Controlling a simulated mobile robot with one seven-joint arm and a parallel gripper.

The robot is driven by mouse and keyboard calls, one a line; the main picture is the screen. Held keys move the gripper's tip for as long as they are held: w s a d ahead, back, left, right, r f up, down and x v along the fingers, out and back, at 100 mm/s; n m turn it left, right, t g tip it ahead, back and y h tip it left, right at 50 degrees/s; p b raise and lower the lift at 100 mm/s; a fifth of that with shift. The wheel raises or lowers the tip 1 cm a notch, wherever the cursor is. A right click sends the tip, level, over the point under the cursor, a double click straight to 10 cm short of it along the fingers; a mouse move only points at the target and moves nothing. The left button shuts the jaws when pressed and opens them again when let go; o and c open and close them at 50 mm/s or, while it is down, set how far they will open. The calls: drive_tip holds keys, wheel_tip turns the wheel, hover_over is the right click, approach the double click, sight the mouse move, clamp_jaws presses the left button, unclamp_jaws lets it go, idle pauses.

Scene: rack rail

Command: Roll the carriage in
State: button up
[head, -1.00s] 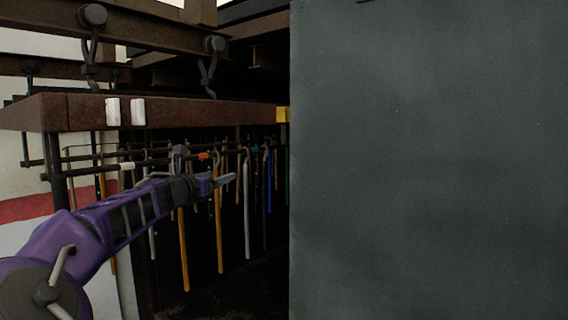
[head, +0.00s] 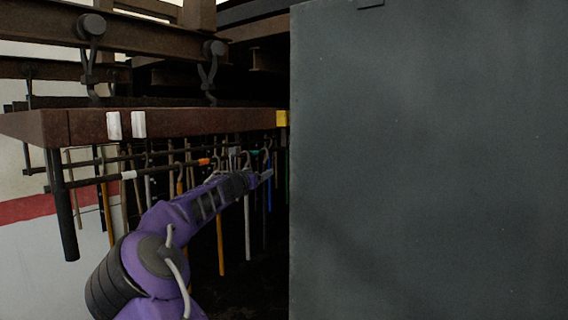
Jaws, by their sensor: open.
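The carriage is a long rusty-brown beam (head: 90,124) with two white marks, hung from rollers on hooks (head: 90,27) under an overhead rail (head: 150,42). Below it, thin bars (head: 105,178) carry several hanging coloured rods, such as a yellow rod (head: 220,235) and a white rod (head: 248,225). My purple arm reaches in from the lower left, below the beam. My gripper (head: 266,176) is open among the hanging rods near the grey panel's left edge. It is small and dark here, and I cannot tell whether it touches a rod or bar.
A large grey panel (head: 430,160) fills the right half and hides whatever lies behind it. A yellow block (head: 282,118) sits at the beam's right visible end. A white wall with a red stripe (head: 30,207) is at the left. The space under the rods is dark.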

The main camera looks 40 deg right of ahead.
drive_tip(key=w+d, duration=0.4)
drive_tip(key=d, duration=0.9)
drive_tip(key=shift+a, duration=0.15)
idle(0.3)
